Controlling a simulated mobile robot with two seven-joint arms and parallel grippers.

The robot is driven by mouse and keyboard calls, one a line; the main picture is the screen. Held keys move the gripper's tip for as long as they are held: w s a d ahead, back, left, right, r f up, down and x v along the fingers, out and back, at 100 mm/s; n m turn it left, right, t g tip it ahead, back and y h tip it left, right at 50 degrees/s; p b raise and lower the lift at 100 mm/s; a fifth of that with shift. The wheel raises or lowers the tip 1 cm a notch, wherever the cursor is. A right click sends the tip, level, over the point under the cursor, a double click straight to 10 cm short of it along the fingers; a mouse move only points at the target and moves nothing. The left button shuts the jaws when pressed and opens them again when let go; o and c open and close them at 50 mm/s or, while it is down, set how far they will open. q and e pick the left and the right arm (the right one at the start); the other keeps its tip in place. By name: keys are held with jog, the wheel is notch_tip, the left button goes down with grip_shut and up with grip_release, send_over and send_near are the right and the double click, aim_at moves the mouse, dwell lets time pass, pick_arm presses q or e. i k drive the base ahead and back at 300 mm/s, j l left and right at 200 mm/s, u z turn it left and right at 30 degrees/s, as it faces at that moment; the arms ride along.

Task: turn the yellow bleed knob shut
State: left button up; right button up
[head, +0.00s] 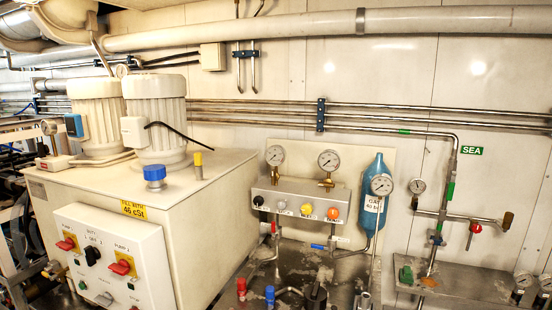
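A yellow knob (306,210) sits on the front of a small grey panel box (290,197) against the back wall, in a row with a black knob (258,201), a grey knob (281,205) and an orange knob (333,213). The small labels under the knobs are too small to read, and I cannot tell how far the yellow knob is turned. A yellow-topped post (198,165) also stands on the large cream tank at left. Neither of my grippers shows in the head view.
Two gauges (329,160) stand above the panel. A blue gas bottle (373,178) with a gauge (381,185) stands to its right. The cream tank (200,215) with a control box (110,255) fills the left. Red and blue fittings and pipes (270,292) stand below the panel.

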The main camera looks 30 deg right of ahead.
aim_at(306, 209)
jog(key=z, duration=1.25)
